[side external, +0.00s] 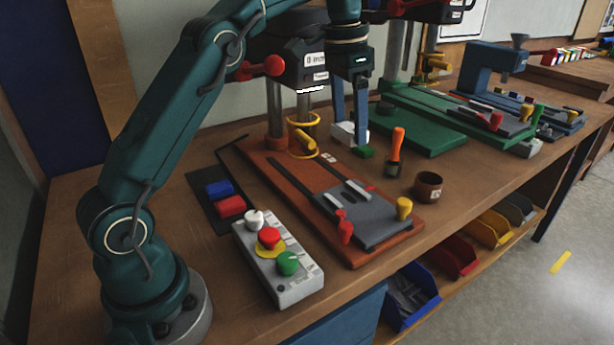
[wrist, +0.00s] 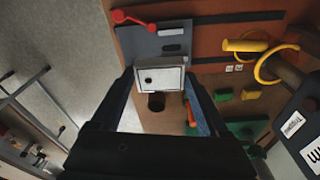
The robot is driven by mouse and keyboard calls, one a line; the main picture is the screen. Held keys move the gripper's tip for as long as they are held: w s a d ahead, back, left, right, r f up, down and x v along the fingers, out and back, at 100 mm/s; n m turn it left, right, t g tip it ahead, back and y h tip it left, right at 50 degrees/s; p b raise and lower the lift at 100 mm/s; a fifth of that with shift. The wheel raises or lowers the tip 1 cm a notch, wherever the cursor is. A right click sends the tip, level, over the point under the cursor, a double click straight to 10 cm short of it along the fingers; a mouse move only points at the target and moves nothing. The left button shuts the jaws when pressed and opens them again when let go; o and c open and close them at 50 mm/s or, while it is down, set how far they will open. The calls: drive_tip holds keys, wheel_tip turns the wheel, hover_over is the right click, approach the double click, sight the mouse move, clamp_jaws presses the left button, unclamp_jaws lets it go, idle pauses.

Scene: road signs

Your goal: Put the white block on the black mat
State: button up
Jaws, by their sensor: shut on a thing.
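The white block (side external: 345,132) is between the two blue fingers of my gripper (side external: 350,120), behind the brown fixture board in the side view. In the wrist view the white block (wrist: 158,79) sits between the fingertips of my gripper (wrist: 158,88), which are shut on it. The side view does not show clearly whether it is clear of the bench. The black mat (side external: 208,209) lies at the left of the bench, well away from my gripper. A blue block (side external: 219,188) and a red block (side external: 231,206) are on it.
A green block (side external: 365,152) is close beside the white block. An orange-handled tool (side external: 397,145) and a brown cup (side external: 428,186) stand to the right. The brown fixture board (side external: 290,168), its press column and a button box (side external: 280,265) lie near the mat.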

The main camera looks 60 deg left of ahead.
drive_tip(key=s+d+f+n, duration=0.1)
drive_tip(key=s+d, duration=0.1)
drive_tip(key=s, duration=0.4)
drive_tip(key=s+d+f+n, duration=0.1)
drive_tip(key=s+f, duration=0.1)
drive_tip(key=s, duration=0.4)
drive_tip(key=s+a+f+n+y, duration=0.1)
drive_tip(key=s+a+f+n, duration=0.1)
drive_tip(key=s+a+n, duration=0.4)
drive_tip(key=a+f+n+g, duration=0.1)
drive_tip(key=a+f+n, duration=0.3)
drive_tip(key=a, duration=0.8)
drive_tip(key=a+f+n, duration=0.2)
drive_tip(key=a+n, duration=0.4)
drive_tip(key=a, duration=0.6)
drive_tip(key=shift+y, duration=0.3)
drive_tip(key=shift+a+f, duration=0.2)
drive_tip(key=shift+f, duration=3.65)
drive_tip(key=shift+f, duration=0.1)
drive_tip(key=o, duration=1.4)
drive_tip(key=shift+f, duration=0.1)
drive_tip(key=shift+c, duration=0.2)
wheel_tip(320, 180, up, 12)
drive_tip(key=d, duration=0.1)
drive_tip(key=shift+d, duration=0.2)
